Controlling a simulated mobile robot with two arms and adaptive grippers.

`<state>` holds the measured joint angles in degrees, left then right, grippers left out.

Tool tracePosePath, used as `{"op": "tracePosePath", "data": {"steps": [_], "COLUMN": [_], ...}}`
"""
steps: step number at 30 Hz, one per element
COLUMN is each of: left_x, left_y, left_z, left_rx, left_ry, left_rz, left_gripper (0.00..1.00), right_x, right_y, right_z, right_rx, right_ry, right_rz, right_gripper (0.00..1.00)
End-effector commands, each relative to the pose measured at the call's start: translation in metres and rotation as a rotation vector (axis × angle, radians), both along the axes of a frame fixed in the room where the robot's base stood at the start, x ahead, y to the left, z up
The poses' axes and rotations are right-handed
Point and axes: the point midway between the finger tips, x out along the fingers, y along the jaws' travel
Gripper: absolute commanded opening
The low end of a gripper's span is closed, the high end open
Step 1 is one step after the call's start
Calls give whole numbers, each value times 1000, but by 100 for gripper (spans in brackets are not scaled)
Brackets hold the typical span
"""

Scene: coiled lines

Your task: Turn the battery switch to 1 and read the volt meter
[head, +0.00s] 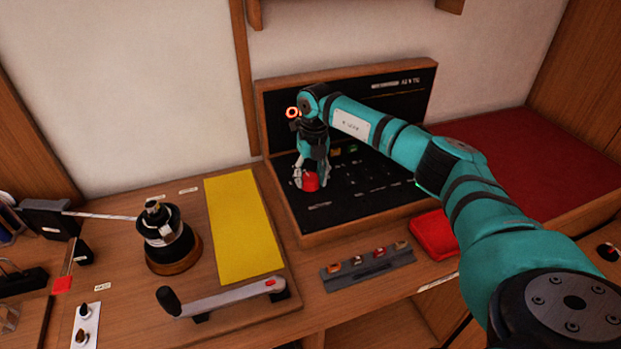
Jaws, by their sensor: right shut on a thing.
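The dark switch panel (345,201) sits in a wooden frame at the back of the bench. The red battery switch knob (309,181) is on its lower face. My right gripper (305,179) points down and is shut on the knob. Its position and the volt meter reading cannot be made out; my right arm covers much of the panel's upper part. My left gripper is not in view.
A black winch (162,235) on a wooden base, a yellow mat (238,225) and a grey crank handle (230,298) lie left of the panel. A grey strip with several small pieces (368,268) and a red cloth (433,234) lie in front. A red cushion (520,150) is at right.

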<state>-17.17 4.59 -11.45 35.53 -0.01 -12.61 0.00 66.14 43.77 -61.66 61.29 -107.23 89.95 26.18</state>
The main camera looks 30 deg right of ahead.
Motion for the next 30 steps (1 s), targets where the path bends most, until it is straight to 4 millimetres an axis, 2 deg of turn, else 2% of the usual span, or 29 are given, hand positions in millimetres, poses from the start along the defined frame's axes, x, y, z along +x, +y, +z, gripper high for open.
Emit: {"op": "tracePosePath", "data": {"steps": [18,30], "left_x": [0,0], "left_y": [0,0], "left_z": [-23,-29], "left_rx": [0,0], "left_ry": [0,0], "left_rz": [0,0], "left_gripper": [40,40], "right_x": [2,3], "right_y": [-1,-1], "right_z": [1,2], "right_rx": [0,-2], "right_ry": [-4,-6], "right_rz": [564,799], "right_gripper": [13,13]}}
